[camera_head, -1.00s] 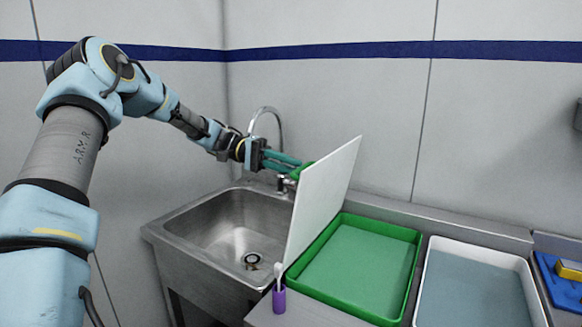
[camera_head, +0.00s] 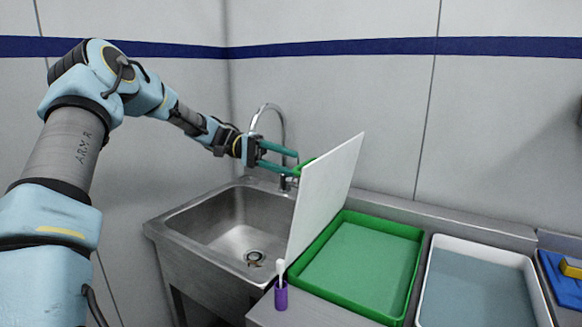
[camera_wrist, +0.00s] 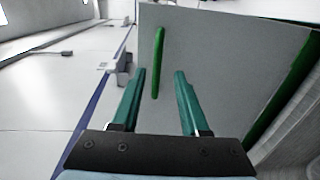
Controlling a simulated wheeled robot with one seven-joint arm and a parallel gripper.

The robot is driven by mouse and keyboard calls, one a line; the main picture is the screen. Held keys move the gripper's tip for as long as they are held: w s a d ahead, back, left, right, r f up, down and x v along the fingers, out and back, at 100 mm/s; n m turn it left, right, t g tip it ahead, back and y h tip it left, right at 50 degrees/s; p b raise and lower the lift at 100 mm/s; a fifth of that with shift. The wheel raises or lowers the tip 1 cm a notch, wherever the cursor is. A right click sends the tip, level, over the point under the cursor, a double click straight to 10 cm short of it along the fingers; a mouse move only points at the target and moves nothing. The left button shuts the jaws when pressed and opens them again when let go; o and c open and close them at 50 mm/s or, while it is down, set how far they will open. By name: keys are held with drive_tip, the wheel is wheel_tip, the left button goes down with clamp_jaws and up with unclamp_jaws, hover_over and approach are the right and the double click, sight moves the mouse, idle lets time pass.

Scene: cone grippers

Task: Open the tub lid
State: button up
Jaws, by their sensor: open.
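The tub is a shallow green tray (camera_head: 362,262) on the counter, right of the sink. Its white lid (camera_head: 327,195) stands up steeply at the tub's left edge, leaning slightly, and the tub is uncovered. A green handle (camera_head: 305,166) sits on the lid's left face, partly hidden in the head view. In the wrist view the handle (camera_wrist: 158,62) is a green bar on the pale lid (camera_wrist: 215,65). My gripper (camera_head: 296,162) is open at the lid's left side. In the wrist view its teal fingers (camera_wrist: 160,74) are spread, with the handle ahead between them and not clamped.
A steel sink (camera_head: 240,225) with a curved tap (camera_head: 272,115) lies left of the lid, the tap close to my gripper. A purple cup (camera_head: 281,294) holding a white item stands at the tub's front left corner. A white tray (camera_head: 475,285) and a blue tray (camera_head: 562,285) are to the right.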

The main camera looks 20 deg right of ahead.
drive_tip(key=b+v, duration=0.2)
drive_tip(key=v, duration=0.7)
drive_tip(key=shift+f, duration=0.15)
drive_tip(key=s+a+f+n+t+y, duration=0.2)
drive_tip(key=s+a+f+n+t, duration=0.1)
drive_tip(key=f+t, duration=0.15)
drive_tip(key=s+a+f+n+t+y, duration=0.2)
drive_tip(key=s+a+f+n+t, duration=0.1)
drive_tip(key=f, duration=0.3)
drive_tip(key=s+a+f+n+t+y, duration=0.2)
drive_tip(key=s+a+f+t, duration=0.1)
drive_tip(key=a, duration=0.9)
drive_tip(key=s+a+f+n+t+y, duration=0.2)
drive_tip(key=s+a+t, duration=0.3)
drive_tip(key=a, duration=0.7)
drive_tip(key=shift+s+f+y, duration=0.4)
drive_tip(key=shift+s+f, duration=0.05)
drive_tip(key=shift+s, duration=0.4)
